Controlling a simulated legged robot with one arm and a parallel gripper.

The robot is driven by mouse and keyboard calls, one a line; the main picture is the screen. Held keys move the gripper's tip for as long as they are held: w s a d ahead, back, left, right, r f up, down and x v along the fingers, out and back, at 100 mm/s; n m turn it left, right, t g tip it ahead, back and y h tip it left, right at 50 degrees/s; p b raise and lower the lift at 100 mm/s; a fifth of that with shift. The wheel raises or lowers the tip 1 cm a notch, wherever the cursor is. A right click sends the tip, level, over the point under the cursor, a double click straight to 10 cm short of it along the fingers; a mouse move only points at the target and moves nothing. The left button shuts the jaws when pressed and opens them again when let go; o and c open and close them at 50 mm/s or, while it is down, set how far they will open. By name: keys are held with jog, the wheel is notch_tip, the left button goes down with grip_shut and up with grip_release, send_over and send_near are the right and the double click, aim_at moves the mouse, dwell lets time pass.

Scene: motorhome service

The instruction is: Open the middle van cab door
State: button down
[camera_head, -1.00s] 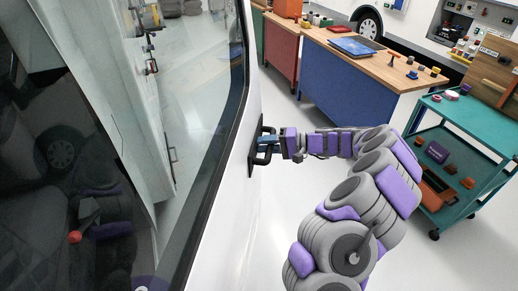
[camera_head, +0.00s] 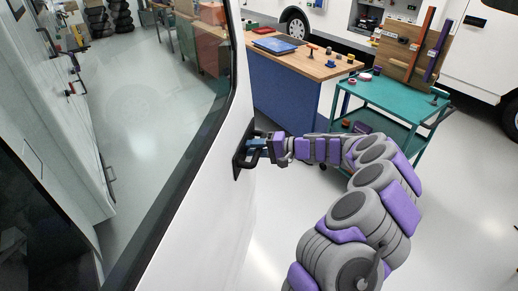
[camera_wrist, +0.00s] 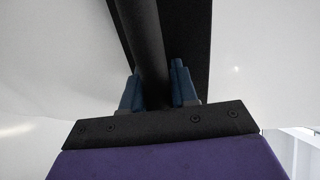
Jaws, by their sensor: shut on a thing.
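The white van cab door (camera_head: 196,190), with its large dark-framed window, fills the left half of the head view. Its black handle (camera_head: 240,157) is a bar standing off a black plate. My gripper (camera_head: 258,146) has its blue fingers around the handle bar. In the wrist view my gripper (camera_wrist: 158,88) has one finger on each side of the black handle bar (camera_wrist: 147,40) and is shut on it. Whether the door is ajar cannot be told, since its edges are mostly out of view.
A blue workbench (camera_head: 285,85) with a wooden top stands beyond the door. A teal cart (camera_head: 395,98) with a tool board stands right of it. White vehicles are at the back. Pale floor (camera_head: 465,200) is clear at the right.

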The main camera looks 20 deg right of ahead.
jog(key=shift+w+a+f, duration=0.1)
jog(key=shift+a+f, duration=0.05)
jog(key=shift+f, duration=0.05)
jog(key=c, duration=1.2)
grip_release()
jog(key=shift+c, duration=0.2)
jog(key=shift+r, duration=0.1)
jog(key=p+v, duration=0.3)
jog(key=v, duration=1.4)
jog(key=shift+d, duration=0.35)
jog(key=shift+a, duration=0.1)
